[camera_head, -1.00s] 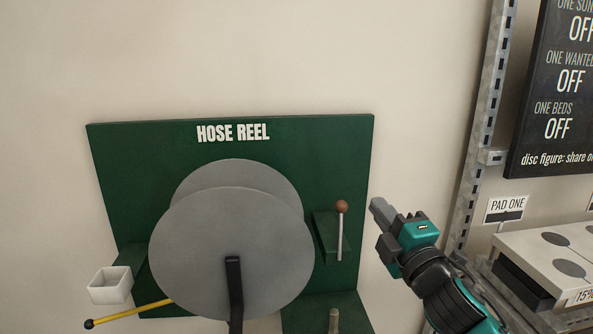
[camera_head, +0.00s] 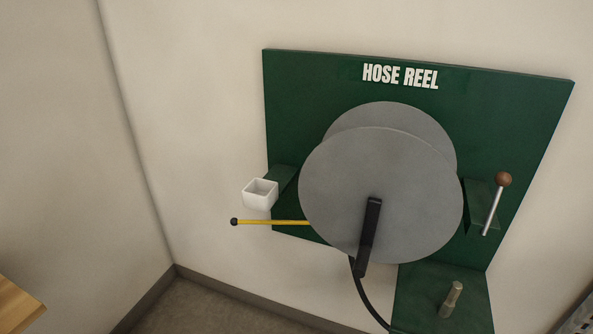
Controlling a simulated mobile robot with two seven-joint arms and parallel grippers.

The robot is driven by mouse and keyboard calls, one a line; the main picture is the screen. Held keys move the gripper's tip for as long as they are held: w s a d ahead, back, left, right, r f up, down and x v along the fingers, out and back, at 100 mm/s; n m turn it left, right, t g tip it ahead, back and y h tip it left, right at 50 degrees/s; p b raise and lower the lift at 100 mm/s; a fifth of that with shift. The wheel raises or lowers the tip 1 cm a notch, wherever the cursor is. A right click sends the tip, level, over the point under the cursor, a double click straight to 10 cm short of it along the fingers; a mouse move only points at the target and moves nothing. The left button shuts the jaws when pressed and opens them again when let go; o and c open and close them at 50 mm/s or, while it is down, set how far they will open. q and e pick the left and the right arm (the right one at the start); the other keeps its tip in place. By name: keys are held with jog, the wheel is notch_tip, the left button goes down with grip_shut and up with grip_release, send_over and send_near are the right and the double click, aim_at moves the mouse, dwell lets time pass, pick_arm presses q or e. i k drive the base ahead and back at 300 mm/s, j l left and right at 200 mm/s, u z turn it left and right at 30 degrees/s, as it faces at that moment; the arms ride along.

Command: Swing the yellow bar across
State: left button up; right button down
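The yellow bar (camera_head: 275,222) is a thin rod with a black ball (camera_head: 234,222) on its left end. It sticks out to the left from behind the grey hose reel (camera_head: 375,195), below a white square cup (camera_head: 260,194). Its right end is hidden behind the reel disc. The bar lies about level in the picture. Neither of my grippers is in view.
The reel sits on a green board (camera_head: 300,100) on the wall. A black crank (camera_head: 369,237) is in front of the disc. A lever with a brown knob (camera_head: 503,180) and a peg (camera_head: 451,300) are at right. A wooden edge (camera_head: 15,308) is at lower left.

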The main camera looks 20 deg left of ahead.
aim_at(233, 221)
jog(key=u, duration=1.2)
